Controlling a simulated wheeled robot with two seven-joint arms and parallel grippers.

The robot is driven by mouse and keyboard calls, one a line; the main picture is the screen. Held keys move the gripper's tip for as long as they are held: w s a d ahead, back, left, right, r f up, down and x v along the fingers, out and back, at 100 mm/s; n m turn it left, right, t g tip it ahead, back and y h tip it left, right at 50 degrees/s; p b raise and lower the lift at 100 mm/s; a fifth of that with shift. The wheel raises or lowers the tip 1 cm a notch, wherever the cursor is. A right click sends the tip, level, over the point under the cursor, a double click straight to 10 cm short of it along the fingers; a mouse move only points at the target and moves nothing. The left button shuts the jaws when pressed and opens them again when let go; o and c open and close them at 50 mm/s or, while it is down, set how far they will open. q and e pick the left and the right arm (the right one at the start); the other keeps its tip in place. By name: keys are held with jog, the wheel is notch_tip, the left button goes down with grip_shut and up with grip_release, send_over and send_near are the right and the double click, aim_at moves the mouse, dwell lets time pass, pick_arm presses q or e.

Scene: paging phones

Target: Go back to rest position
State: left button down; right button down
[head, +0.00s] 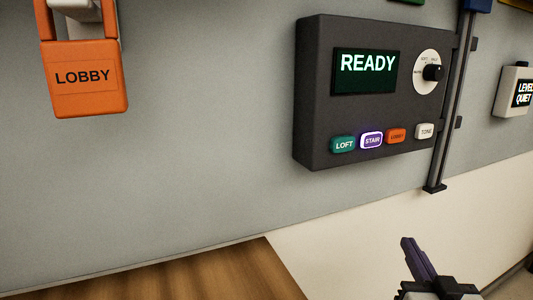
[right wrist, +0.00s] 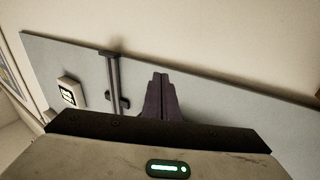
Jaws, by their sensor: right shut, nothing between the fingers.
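My right gripper (head: 410,243) is at the lower right of the head view, below the dark wall panel and apart from it. Its dark purple fingers are together with nothing between them. In the right wrist view the fingers (right wrist: 160,78) also show closed, in front of the pale wall. My left gripper is in neither view.
The dark panel (head: 312,100) on the grey wall has a lit READY screen (head: 365,82), a knob (head: 432,73) and several buttons; the STAIR button (head: 372,140) is rimmed white. An orange LOBBY handset (head: 85,95) hangs upper left. A wooden surface (head: 200,275) lies below.

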jog(key=s+a+f+n+g+y, duration=0.1)
jog(key=s+a+f+g, duration=0.2)
jog(key=f, duration=0.6)
jog(key=s+a+f+n+g+y, duration=0.1)
jog(key=s+a+f, duration=0.3)
jog(key=f, duration=0.6)
jog(key=s+a+f+n+g+y, duration=0.1)
jog(key=s+a+f+g, duration=0.1)
jog(key=s+f, duration=0.5)
jog(key=s+a+f+n+g+y, duration=0.1)
jog(key=s+a+f+g, duration=0.2)
jog(key=s+f, duration=0.5)
jog(key=shift+s+a+g+y, duration=0.3)
jog(key=shift+s+a, duration=0.55)
jog(key=shift+s, duration=0.35)
